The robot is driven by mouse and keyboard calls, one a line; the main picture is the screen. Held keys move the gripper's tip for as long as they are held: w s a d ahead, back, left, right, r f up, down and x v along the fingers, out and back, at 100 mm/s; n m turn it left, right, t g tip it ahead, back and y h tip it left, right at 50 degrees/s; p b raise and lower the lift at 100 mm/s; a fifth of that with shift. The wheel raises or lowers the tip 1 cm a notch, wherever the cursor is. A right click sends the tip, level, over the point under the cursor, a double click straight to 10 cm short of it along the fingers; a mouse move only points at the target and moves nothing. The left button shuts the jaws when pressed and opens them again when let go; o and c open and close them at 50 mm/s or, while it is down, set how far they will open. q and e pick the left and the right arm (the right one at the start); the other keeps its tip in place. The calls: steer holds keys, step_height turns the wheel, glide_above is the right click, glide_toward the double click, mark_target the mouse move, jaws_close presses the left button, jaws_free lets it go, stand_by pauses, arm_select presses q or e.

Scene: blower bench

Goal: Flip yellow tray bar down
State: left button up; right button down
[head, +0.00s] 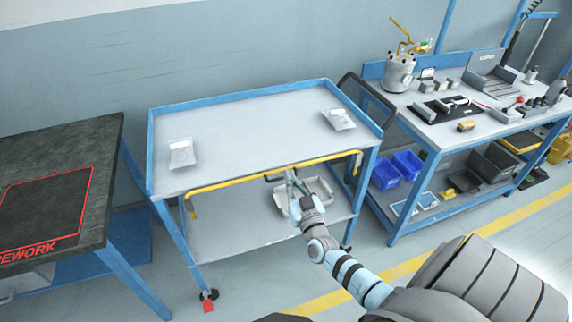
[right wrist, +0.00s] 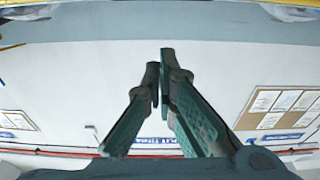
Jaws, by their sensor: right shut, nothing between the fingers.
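The yellow tray bar (head: 235,179) runs along the front of the blue-framed cart's top tray (head: 245,130), at about the height of its front edge. Its ends bend downward at the left and right. My right gripper (head: 291,176) is in front of the cart, just below the right half of the bar in the head view. Whether it touches the bar cannot be told. In the right wrist view the fingers (right wrist: 162,78) are closed together with nothing between them. My left gripper is not in view.
Two small pale items (head: 181,153) (head: 339,119) lie on the top tray. A grey tray (head: 318,191) sits on the lower shelf (head: 230,239). A dark worktable (head: 93,145) stands at left. A cluttered workbench (head: 431,129) stands at right.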

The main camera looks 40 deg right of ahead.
steer(key=v, duration=0.5)
stand_by(0.4)
